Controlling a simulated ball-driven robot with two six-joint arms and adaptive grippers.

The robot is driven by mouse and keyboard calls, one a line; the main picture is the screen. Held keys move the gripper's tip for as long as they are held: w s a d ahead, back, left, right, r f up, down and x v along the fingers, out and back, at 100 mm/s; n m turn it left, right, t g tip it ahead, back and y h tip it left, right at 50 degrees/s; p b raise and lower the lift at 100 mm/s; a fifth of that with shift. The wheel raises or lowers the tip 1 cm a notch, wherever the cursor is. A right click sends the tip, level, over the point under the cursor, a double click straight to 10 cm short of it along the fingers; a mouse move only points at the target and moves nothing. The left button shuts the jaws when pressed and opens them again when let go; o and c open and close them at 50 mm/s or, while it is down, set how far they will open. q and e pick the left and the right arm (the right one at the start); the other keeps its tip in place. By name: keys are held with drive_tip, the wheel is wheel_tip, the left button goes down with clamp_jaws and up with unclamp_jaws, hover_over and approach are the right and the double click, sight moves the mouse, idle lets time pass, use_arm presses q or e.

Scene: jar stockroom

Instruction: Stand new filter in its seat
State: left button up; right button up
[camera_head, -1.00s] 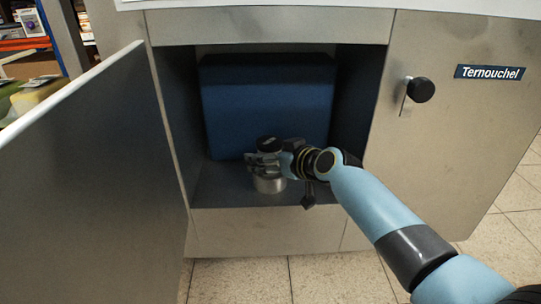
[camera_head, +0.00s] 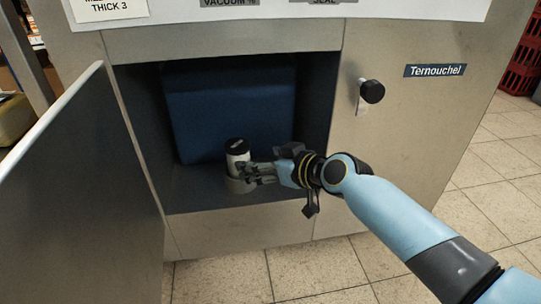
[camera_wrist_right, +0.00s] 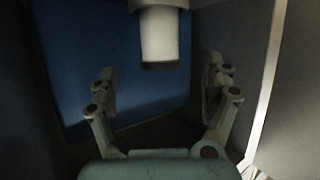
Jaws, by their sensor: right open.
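The filter (camera_head: 237,153), a white cylinder with a black cap, stands upright inside the open cabinet bay. Its lower end meets the grey round seat (camera_head: 239,186) on the bay floor and appears to be in it; the fingers partly hide this join. My right gripper (camera_head: 250,172) is open, just right of the filter and seat. In the right wrist view the white filter (camera_wrist_right: 160,35) shows beyond the spread fingers of the right gripper (camera_wrist_right: 160,92), with clear space between it and them. My left gripper is not in view.
A blue block (camera_head: 230,110) fills the back of the bay. The open door (camera_head: 85,190) stands at the left. A panel with a black knob (camera_head: 371,91) is at the right. The bay's front sill (camera_head: 240,232) lies below my arm.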

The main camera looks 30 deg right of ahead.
drive_tip(key=s+d+f+m+g+h, duration=0.1)
drive_tip(key=s+g+h, duration=0.1)
drive_tip(key=s, duration=1.4)
drive_tip(key=s+d+f+m+g+h, duration=0.1)
drive_tip(key=s+d+g+h, duration=0.1)
drive_tip(key=s, duration=1.3)
drive_tip(key=shift+s+d+f+m+g, duration=0.3)
drive_tip(key=shift+s+g, duration=0.1)
drive_tip(key=shift+g, duration=0.4)
